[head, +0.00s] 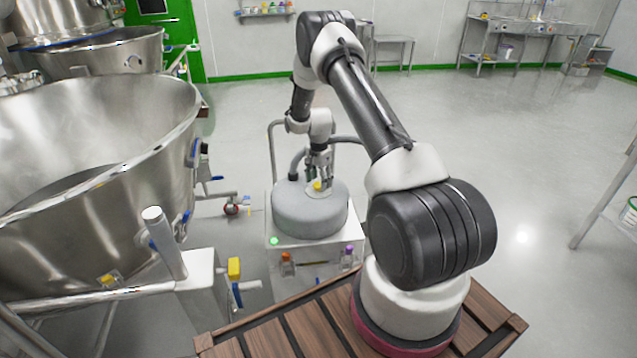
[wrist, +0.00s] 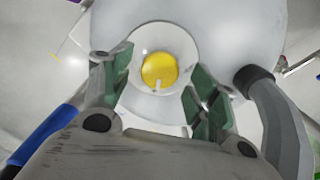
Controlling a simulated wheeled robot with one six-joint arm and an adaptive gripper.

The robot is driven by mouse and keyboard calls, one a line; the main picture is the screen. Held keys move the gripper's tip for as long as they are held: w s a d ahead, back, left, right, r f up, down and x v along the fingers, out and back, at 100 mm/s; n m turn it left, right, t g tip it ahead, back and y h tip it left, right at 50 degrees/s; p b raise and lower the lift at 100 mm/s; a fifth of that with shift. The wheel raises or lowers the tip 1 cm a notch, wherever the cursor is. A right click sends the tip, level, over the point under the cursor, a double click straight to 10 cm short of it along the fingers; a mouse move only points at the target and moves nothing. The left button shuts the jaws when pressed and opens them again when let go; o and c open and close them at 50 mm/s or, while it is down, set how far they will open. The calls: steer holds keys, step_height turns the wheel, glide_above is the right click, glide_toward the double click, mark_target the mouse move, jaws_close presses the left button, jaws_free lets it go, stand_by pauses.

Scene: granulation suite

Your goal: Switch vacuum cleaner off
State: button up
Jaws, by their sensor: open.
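The vacuum cleaner (head: 305,222) is a grey rounded drum on a white boxy base, in the middle of the head view. On its top is a round yellow knob (wrist: 159,71) with a pale mark, set in a white disc (wrist: 187,42); the knob also shows small in the head view (head: 318,186). A green light (head: 274,240) glows on the front of the base. My gripper (wrist: 152,88) is open, above the drum, with one finger to each side of the knob in the wrist view. I cannot tell whether the fingers touch it.
A grey hose (wrist: 278,118) rises beside the drum, close to my right finger in the wrist view. A large steel vessel (head: 100,170) with valves stands at the left. A metal push handle (head: 272,150) stands behind the drum.

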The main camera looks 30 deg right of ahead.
steer(key=shift+f, duration=0.45)
steer(key=c, duration=1)
